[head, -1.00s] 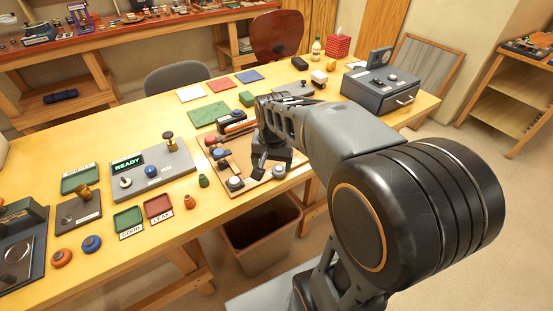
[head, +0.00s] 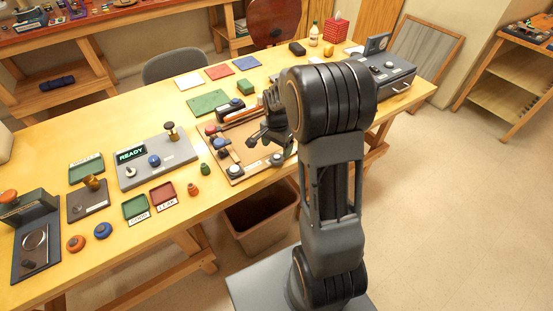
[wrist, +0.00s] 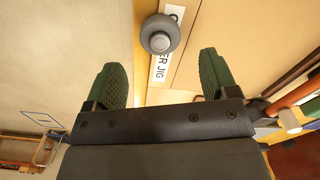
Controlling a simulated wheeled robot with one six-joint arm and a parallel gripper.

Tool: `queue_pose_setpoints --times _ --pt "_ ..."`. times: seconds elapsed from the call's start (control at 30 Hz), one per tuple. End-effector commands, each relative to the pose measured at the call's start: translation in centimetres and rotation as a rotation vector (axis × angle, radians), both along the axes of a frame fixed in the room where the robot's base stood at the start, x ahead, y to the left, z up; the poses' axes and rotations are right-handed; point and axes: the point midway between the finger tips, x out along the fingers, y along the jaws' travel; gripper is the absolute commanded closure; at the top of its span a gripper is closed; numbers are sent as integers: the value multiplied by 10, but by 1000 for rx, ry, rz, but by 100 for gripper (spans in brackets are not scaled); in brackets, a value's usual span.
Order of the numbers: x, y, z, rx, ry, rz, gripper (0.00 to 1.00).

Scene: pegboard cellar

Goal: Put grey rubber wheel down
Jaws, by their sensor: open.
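A round grey wheel-like piece (wrist: 159,34) sits at the edge of the jig board in the wrist view, partly over or beside a white label ending in "ER JIG". It lies beyond my fingertips, roughly centred between them and apart from both. My gripper (wrist: 161,72) has its two green pads spread wide with nothing between them. In the head view my gripper (head: 262,138) hangs over the jig board (head: 238,178).
A grey panel reading READY (head: 158,162) stands left of the board. Green (head: 135,207) and red (head: 163,196) trays lie in front of it. A grey drawer box (head: 388,78) is at the right. A brown bin (head: 262,220) stands below the table edge.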

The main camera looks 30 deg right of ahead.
Motion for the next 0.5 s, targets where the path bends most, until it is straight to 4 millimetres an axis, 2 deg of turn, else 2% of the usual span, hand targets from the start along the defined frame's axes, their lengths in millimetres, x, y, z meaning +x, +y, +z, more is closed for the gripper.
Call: queue_pose_setpoints --times 0.13,0.4,0.5 --pt "-1 1 -9 0 4 1 21" --pt "0 1 -44 1 3 1 21" --pt "0 1 -51 0 1 1 21"
